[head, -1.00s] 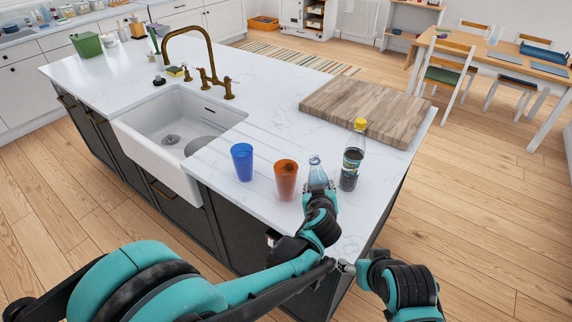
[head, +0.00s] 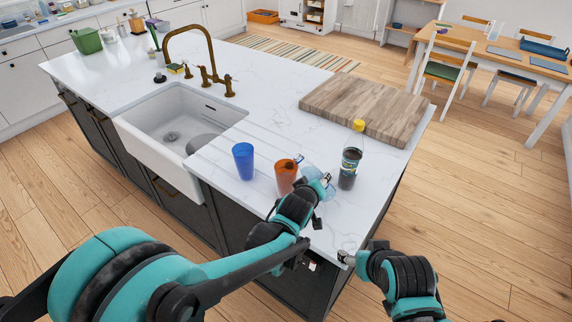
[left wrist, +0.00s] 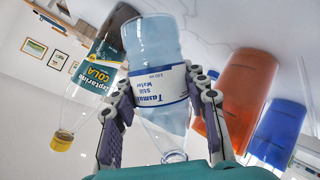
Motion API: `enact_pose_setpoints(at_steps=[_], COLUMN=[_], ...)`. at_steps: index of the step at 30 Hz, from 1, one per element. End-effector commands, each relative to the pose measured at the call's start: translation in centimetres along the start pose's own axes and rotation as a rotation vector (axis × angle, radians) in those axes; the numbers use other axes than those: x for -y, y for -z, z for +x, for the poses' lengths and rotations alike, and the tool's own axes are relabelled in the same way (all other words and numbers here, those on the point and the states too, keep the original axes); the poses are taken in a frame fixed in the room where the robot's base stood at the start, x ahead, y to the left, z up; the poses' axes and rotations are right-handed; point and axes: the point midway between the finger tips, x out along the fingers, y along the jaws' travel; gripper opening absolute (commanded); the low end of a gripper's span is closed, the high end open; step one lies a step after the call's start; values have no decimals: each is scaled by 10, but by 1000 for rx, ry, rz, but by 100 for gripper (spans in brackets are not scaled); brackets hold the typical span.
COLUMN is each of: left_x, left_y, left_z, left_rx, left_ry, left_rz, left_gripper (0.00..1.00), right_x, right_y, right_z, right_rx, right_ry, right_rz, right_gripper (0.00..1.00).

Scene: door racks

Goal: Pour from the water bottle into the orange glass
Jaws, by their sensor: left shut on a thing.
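The clear water bottle (left wrist: 152,45) has a white and blue label, upside down in the left wrist view. My left gripper (left wrist: 160,100) is shut around it at the label. In the head view the water bottle (head: 318,195) is tilted beside the orange glass (head: 285,177), partly hidden by my left gripper (head: 312,187). The orange glass stands upright on the counter and also shows in the left wrist view (left wrist: 248,85). I cannot tell whether water is flowing. My right gripper (head: 345,258) is low by the counter's front corner; its fingers are too small to read.
A blue glass (head: 243,161) stands left of the orange one. A cola bottle (head: 350,165) with a yellow cap stands close on the right. A wooden board (head: 370,105) lies behind, and the sink (head: 175,125) is at the left. The counter's front edge is near my arms.

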Motion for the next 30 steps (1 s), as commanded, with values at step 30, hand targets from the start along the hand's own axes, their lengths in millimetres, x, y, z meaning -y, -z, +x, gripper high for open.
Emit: enact_pose_setpoints(at_steps=[30], left_x=[-2], left_y=[-3], left_z=[1], left_rx=[34], left_ry=[-34], left_rz=[-82], left_gripper=[5], right_x=[0], right_y=[0], right_z=[0], right_rx=[0], right_ry=[0], right_rz=[0], right_gripper=[67])
